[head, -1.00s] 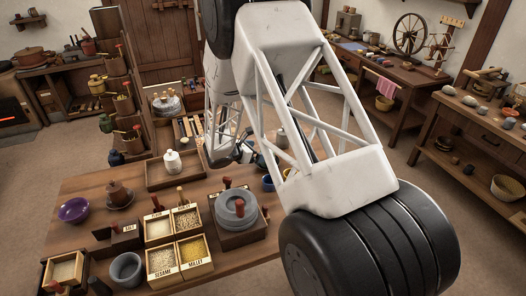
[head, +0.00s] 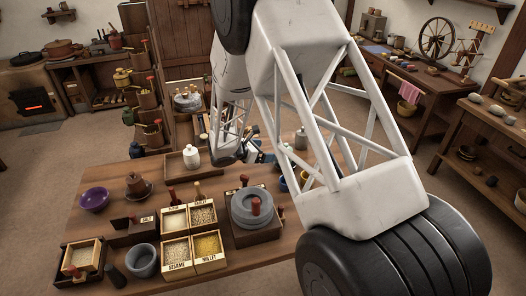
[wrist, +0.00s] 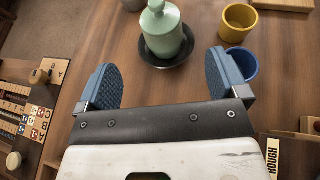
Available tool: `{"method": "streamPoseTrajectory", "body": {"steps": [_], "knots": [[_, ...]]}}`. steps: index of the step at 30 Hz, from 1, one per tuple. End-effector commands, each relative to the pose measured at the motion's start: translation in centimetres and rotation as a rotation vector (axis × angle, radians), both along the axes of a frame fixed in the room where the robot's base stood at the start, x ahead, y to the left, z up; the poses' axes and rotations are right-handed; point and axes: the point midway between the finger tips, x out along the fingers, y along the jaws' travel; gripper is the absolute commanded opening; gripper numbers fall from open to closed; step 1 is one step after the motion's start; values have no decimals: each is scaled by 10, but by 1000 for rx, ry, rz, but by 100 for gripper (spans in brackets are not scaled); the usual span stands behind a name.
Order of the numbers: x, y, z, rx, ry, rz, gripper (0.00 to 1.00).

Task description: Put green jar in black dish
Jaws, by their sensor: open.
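The pale green jar (wrist: 161,30) with its knobbed lid is at the top middle of the wrist view. It stands upright in the black dish (wrist: 181,58), whose rim shows around its base. My gripper (wrist: 163,78) is open and empty. Its two blue pads are apart, just on the near side of the jar and dish, and the jar is not between them. In the head view my gripper (head: 256,152) is small and partly hidden by my arm. I cannot make out the jar and dish there.
A yellow cup (wrist: 238,22) and a blue cup (wrist: 241,64) stand right of the dish, the blue one close to the right pad. A lettered board (wrist: 38,118) lies at left. In the head view, grain boxes (head: 192,233), a quern (head: 252,208) and a purple bowl (head: 95,199) occupy the table.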

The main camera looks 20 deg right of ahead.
Motion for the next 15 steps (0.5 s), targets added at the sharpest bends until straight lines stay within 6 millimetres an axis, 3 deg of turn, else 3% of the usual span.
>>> {"method": "streamPoseTrajectory", "body": {"steps": [8,15], "knots": [[-1,0,2,3,-4,-4,92],[-17,-5,25,51,-49,-65,92]]}}
